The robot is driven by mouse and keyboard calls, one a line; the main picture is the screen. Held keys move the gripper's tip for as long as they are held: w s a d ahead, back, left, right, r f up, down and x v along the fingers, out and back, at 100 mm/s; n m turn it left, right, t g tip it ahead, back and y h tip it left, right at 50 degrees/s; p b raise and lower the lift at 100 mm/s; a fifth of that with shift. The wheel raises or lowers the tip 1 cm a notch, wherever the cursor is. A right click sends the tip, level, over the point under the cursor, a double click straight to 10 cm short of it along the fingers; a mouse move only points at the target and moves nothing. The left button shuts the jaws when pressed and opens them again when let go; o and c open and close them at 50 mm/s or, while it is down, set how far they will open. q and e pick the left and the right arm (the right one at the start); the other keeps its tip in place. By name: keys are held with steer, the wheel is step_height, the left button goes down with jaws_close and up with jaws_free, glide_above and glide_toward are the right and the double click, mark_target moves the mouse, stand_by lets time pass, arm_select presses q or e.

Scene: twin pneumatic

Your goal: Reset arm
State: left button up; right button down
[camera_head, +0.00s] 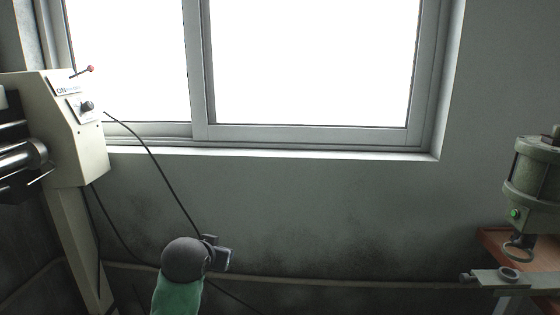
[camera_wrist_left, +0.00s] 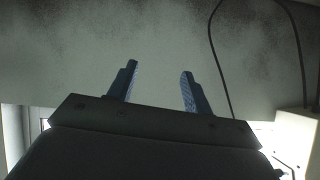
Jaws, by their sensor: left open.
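My left gripper (camera_wrist_left: 158,72) shows in the left wrist view with its two blue fingers spread apart. Nothing is between them, and only the grey wall is behind. In the head view an arm of mine, green with a dark rounded end, rises at the bottom, left of centre; I cannot make out gripper fingers on it. My right gripper is in neither view.
A cream machine (camera_head: 82,148) with a knob and red-tipped lever stands at the left. A green pneumatic unit (camera_head: 532,178) stands at the right, by a brown tabletop (camera_head: 492,238) and grey bracket (camera_head: 500,278). A window (camera_head: 310,133) and hanging black cable (camera_head: 160,172) are behind.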

arm_select(q)
steer(key=s+d+f+g+p, duration=0.1)
steer(key=s+f+g, duration=0.3)
steer(key=s+f, duration=1.2)
steer(key=s+d+f+g+p, duration=0.1)
steer(key=s+f+g, duration=0.4)
steer(key=s+f, duration=1.2)
steer(key=s, duration=0.6)
steer(key=shift+s+h, duration=0.15)
steer(key=shift+h, duration=0.15)
